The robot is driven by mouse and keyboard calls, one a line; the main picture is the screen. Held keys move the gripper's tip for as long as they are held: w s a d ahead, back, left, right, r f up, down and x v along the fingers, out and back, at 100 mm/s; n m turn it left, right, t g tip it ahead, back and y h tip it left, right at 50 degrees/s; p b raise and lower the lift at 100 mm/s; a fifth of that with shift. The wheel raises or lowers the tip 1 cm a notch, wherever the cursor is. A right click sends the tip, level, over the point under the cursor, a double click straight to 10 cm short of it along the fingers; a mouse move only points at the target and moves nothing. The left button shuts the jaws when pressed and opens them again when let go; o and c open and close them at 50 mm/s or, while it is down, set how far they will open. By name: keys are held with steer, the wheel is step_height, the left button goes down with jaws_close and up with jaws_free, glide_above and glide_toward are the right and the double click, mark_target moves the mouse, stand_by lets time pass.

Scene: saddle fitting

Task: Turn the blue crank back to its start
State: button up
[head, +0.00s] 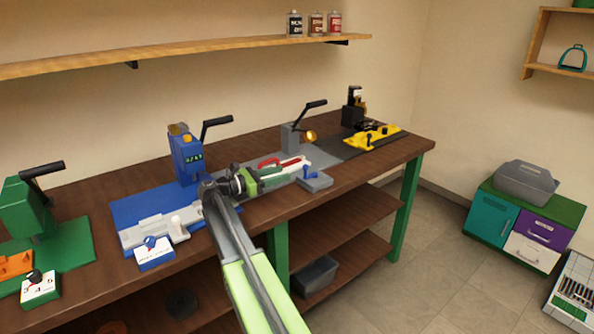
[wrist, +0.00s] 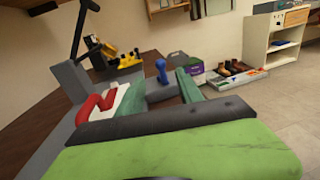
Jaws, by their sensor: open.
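The blue machine (head: 187,160) stands at the back of a blue plate on the bench. Its crank (head: 217,124) has a black arm that rises to a grip pointing right. The blue machine is not seen in the wrist view. My gripper (head: 272,180) is to the right of the blue machine, over the grey station, and points right, apart from the crank. In the wrist view my gripper (wrist: 160,92) is open. A red and white piece (wrist: 98,107) shows beside the left finger; contact cannot be told.
A grey machine with a black crank (head: 304,115) stands right of my gripper. A small grey block with a blue knob (head: 312,178) is in front of it. A green machine (head: 25,207) is at left, a yellow fixture (head: 375,137) at far right.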

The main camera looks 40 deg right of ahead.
steer(key=v, duration=0.3)
steer(key=shift+w+a, duration=0.1)
steer(key=shift+a, duration=0.3)
